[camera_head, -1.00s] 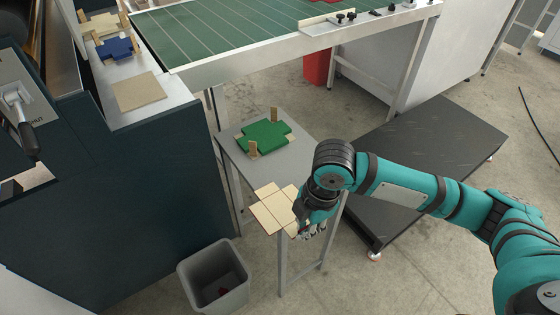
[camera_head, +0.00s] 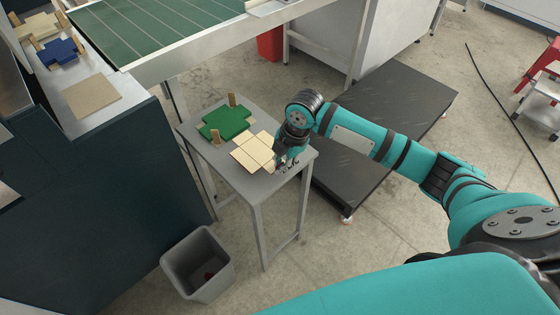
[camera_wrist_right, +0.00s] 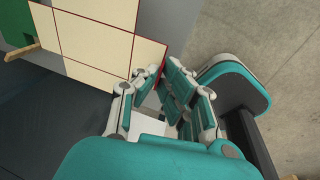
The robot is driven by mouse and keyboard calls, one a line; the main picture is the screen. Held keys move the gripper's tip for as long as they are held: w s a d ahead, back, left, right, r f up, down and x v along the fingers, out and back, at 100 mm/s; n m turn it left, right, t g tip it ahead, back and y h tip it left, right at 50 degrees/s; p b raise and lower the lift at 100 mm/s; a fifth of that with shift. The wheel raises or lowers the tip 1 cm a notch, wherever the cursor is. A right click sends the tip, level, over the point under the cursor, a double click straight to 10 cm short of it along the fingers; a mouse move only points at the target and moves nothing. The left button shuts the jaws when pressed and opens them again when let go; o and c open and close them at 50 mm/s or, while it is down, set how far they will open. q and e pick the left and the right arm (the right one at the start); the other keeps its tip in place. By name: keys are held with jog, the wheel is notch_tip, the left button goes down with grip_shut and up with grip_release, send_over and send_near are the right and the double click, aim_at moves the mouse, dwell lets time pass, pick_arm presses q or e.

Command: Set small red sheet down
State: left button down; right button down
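The small red sheet (camera_head: 254,150) is a cross-shaped piece that shows cream faces with thin red edge and crease lines. In the head view it is over the front part of a small grey table; I cannot tell if it touches the top. In the right wrist view its cream panels (camera_wrist_right: 92,32) fill the upper left. My right gripper (camera_head: 280,165) is at the sheet's right corner, its fingers (camera_wrist_right: 155,85) closed around the sheet's edge. The fingertips are partly hidden. My left gripper is not in view.
The small grey table (camera_head: 190,133) also bears a green cross-shaped piece (camera_head: 226,123) with upright wooden pegs, just behind the sheet. A grey bin (camera_head: 168,262) stands on the floor at the front left. A low black platform (camera_head: 400,110) is on the right.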

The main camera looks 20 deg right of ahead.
jog(key=shift+w+d+f, duration=0.15)
jog(key=shift+w+d, duration=0.1)
jog(key=shift+w, duration=0.4)
jog(key=shift+w+d+f, duration=0.1)
jog(key=shift+w+d, duration=0.1)
jog(key=shift+w, duration=0.4)
jog(key=shift+f, duration=1.7)
jog(key=c, duration=2)
grip_release()
jog(key=shift+f, duration=0.1)
jog(key=o, duration=0.5)
jog(key=v, duration=1.2)
